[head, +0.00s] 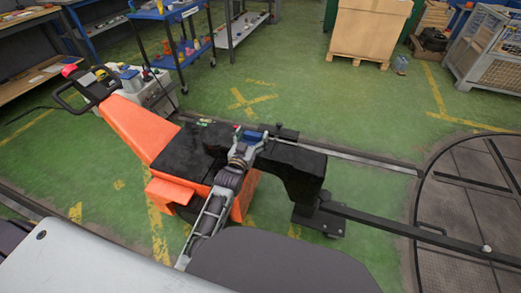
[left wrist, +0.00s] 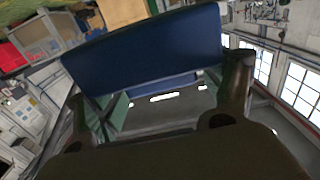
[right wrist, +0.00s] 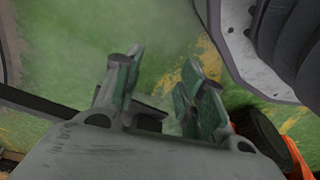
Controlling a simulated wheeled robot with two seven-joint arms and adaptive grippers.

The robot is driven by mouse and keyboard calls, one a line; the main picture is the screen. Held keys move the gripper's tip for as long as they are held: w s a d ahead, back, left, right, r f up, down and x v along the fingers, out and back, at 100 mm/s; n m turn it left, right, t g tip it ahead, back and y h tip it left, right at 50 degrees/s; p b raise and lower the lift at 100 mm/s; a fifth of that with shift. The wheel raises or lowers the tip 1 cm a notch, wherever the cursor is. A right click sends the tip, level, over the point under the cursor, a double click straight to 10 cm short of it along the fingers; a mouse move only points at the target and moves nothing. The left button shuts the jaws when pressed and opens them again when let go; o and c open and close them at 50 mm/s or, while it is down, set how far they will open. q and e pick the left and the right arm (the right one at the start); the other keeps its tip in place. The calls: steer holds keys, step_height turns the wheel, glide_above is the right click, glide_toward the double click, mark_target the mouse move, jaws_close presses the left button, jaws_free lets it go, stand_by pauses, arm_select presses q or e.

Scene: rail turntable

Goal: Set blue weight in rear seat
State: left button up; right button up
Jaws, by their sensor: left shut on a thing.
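My left gripper (head: 247,143) is shut on the blue weight (head: 252,135), above the black top of the orange machine (head: 135,130). In the left wrist view the weight (left wrist: 150,48) is a broad blue block between the two fingers, filling the upper middle. I cannot tell in the head view whether the weight touches the black surface. The rear seat cannot be made out clearly. My right gripper (right wrist: 165,92) is open and empty in the right wrist view, its green-padded fingers apart over green floor. I cannot make it out in the head view.
A round turntable (head: 465,190) with rails lies at the right. A dark bar (head: 400,228) runs from the machine towards it. A blue cart (head: 165,45), a cardboard box (head: 366,28) and a wire cage (head: 485,50) stand behind. Green floor between is largely clear.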

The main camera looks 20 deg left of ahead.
arm_select(q)
steer(key=w+f+b, duration=0.1)
steer(key=w+b, duration=0.9)
steer(key=w, duration=0.1)
steer(key=shift+f, duration=0.2)
arm_select(e)
steer(key=w+a+r, duration=0.1)
steer(key=a+r, duration=0.1)
steer(key=r, duration=0.7)
steer(key=w+a+r+t+y, duration=0.1)
steer(key=a+r, duration=0.2)
steer(key=r, duration=0.7)
steer(key=shift+w+r+y, duration=0.25)
steer(key=shift+r+y, duration=0.05)
steer(key=shift+a, duration=0.1)
arm_select(q)
steer(key=shift+f+b, duration=1.35)
steer(key=shift+f, duration=1.8)
arm_select(e)
steer(key=shift+t+y, duration=0.4)
steer(key=x, duration=0.2)
steer(key=s+x, duration=0.1)
steer(key=x, duration=0.2)
steer(key=shift+a+f, duration=0.2)
steer(key=shift+f, duration=0.2)
